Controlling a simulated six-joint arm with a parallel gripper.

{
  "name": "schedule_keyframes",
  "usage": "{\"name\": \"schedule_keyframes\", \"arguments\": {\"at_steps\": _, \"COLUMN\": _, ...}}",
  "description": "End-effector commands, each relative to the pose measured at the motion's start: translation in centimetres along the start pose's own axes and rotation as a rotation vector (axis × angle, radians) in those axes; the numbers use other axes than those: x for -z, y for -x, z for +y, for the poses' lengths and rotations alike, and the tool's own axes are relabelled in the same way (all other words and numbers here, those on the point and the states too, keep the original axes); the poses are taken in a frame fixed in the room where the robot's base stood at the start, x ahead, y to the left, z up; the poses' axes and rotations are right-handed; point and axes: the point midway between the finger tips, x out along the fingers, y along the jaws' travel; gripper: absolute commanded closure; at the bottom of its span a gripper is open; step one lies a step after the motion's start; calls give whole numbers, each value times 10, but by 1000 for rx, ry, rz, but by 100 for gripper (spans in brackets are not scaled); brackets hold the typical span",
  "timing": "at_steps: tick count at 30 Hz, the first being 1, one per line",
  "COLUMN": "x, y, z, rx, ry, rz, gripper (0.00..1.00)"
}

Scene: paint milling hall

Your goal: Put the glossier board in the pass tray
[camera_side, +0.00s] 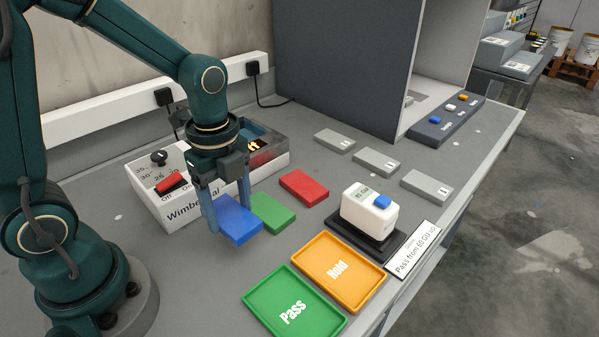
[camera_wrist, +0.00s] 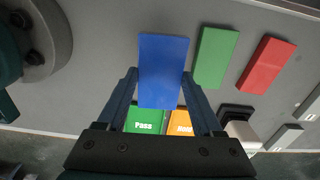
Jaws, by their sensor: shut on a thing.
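My gripper (camera_side: 228,212) is shut on the blue board (camera_side: 238,221). In the wrist view the blue board (camera_wrist: 163,70) sits between my two fingers. I cannot tell whether it is lifted off the bench. A green board (camera_side: 270,211) lies just right of it, and a red board (camera_side: 304,187) lies further right. The green pass tray (camera_side: 316,327) stands at the front, empty. The orange hold tray (camera_side: 316,270) is beside it, also empty. A white gloss meter (camera_side: 368,211) with a blue button stands on a dark base; its display reads GU, with digits too small to tell surely.
A sign (camera_side: 413,251) reads "Pass from 60 GU up". A white box with a red switch (camera_side: 171,184) stands behind my gripper. Several grey blocks (camera_side: 376,162) lie near a grey booth (camera_side: 345,65). Bare bench lies between the boards and trays.

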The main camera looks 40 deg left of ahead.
Motion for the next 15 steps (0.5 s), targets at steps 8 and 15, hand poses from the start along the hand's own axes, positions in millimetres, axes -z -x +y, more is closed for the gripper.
{"name": "schedule_keyframes", "arguments": {"at_steps": 8, "x": -1, "y": 39, "z": -1, "rx": 3, "ry": 5, "rz": 0, "gripper": 88}}
{"name": "schedule_keyframes", "arguments": {"at_steps": 15, "x": -10, "y": 62, "z": -21, "rx": 3, "ry": 183, "rz": 1, "gripper": 88}}
